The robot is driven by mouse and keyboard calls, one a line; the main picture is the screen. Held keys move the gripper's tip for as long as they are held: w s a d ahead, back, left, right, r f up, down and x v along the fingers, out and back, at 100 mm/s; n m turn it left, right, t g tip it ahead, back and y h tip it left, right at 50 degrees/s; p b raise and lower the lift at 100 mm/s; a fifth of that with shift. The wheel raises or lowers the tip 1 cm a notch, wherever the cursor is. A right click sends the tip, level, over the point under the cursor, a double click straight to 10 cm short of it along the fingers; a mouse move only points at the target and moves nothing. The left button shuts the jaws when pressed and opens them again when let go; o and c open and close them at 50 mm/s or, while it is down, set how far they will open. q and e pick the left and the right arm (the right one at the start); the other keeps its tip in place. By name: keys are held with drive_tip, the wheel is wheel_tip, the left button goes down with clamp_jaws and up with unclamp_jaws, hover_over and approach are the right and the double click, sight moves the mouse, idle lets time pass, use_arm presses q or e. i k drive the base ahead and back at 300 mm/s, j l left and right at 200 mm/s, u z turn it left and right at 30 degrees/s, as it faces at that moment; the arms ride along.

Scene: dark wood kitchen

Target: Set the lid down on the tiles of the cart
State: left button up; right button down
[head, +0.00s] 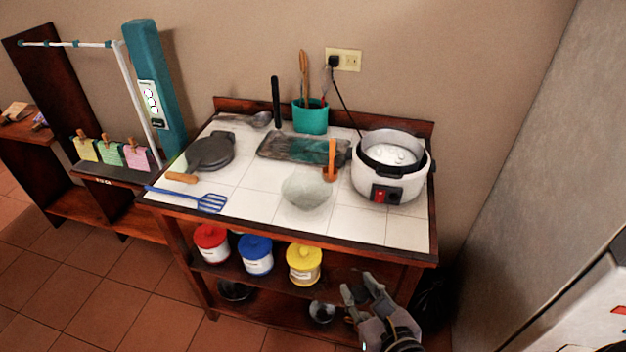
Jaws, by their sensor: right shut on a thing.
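A translucent grey round piece (306,190), which looks like a glass lid or shallow bowl, rests on the white tiles near the front middle of the cart (250,204). I cannot tell for sure that it is the lid. My right gripper (360,287) is low at the front right of the cart, below the tiled top and apart from the round piece. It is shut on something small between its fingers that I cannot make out. My left gripper is not in view.
A white cooker (392,188) stands open on the right tiles. Behind are a dark patterned tray (290,149), an orange utensil (331,158) and a teal holder (310,118). A dark round pan (210,151) and blue spatula (188,197) lie left. Front right tiles are free.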

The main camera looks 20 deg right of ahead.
sight(253, 189)
drive_tip(key=i+j+z, duration=0.3)
drive_tip(key=j, duration=0.35)
drive_tip(key=i+j+z, duration=0.25)
drive_tip(key=j, duration=0.4)
drive_tip(key=j+z, duration=0.3)
drive_tip(key=j, duration=0.4)
drive_tip(key=j+z, duration=0.25)
drive_tip(key=j, duration=0.5)
drive_tip(key=i, duration=0.05)
